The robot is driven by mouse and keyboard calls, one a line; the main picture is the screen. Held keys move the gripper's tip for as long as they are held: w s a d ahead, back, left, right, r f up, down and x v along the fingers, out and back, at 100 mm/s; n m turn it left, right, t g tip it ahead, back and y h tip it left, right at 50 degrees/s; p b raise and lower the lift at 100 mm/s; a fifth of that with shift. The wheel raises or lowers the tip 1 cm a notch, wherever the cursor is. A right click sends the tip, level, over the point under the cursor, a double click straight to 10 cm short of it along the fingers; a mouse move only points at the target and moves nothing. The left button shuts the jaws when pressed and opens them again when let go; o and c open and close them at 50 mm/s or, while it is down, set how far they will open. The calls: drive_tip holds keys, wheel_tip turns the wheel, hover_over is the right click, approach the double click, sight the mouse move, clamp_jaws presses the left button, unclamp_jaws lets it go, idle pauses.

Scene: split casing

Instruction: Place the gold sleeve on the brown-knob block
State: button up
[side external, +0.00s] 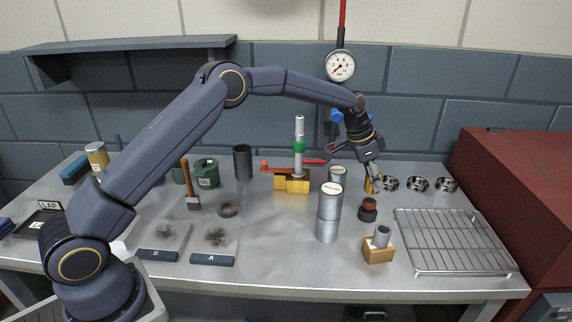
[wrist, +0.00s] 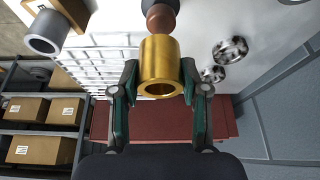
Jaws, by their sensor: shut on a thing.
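The gold sleeve (wrist: 160,62) is between the two fingers of my gripper (wrist: 160,84) in the wrist view, its open end facing the camera. In the side view my gripper (side external: 371,176) is shut on the gold sleeve (side external: 368,186), at the right of the bench. The brown knob (side external: 369,203) tops a dark round base (side external: 367,215) just in front of the sleeve. The knob also shows beyond the sleeve in the wrist view (wrist: 160,17). The sleeve appears apart from it, though the exact gap is hard to tell.
A wooden block (side external: 378,254) with a grey sleeve stands in front, and a tall silver cylinder (side external: 328,215) stands to the left. Several metal rings (side external: 417,184) lie behind to the right. A wire rack (side external: 455,240) is at right. A dial gauge (side external: 340,65) hangs above.

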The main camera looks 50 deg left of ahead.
drive_tip(key=shift+w+f, duration=0.15)
drive_tip(key=shift+f, duration=0.75)
drive_tip(key=shift+w+f, duration=0.1)
drive_tip(key=shift+f, duration=0.8)
drive_tip(key=o, duration=1.3)
drive_tip(key=shift+f, duration=0.15)
